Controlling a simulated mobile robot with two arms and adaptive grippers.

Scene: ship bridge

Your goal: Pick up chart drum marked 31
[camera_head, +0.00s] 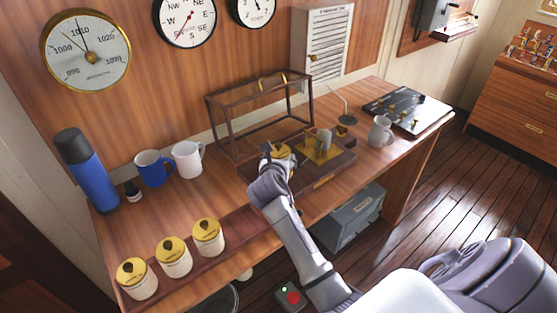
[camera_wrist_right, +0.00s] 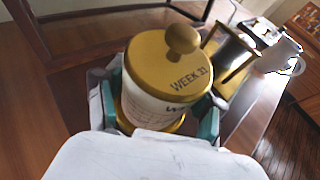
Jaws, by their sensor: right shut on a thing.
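The chart drum marked 31 (camera_wrist_right: 168,82) is a white cylinder with a gold lid, a round gold knob and the lettering "WEEK 31". My right gripper (camera_wrist_right: 155,118) is shut around its sides with teal pads. In the head view the drum's gold top (camera_head: 281,150) shows just beyond my right gripper (camera_head: 273,156), over the left part of the wooden instrument base (camera_head: 335,176). A gold rim shows under the drum; I cannot tell if the drum is touching the base. My left gripper is out of view.
Three gold-topped drums stand in a long tray (camera_head: 240,220) at the front left. A wood-framed case (camera_head: 212,122) stands behind the instrument base, and a brass mechanism (camera_head: 322,150) is right of the drum. Mugs (camera_head: 187,158) and a blue flask (camera_head: 84,170) stand at left.

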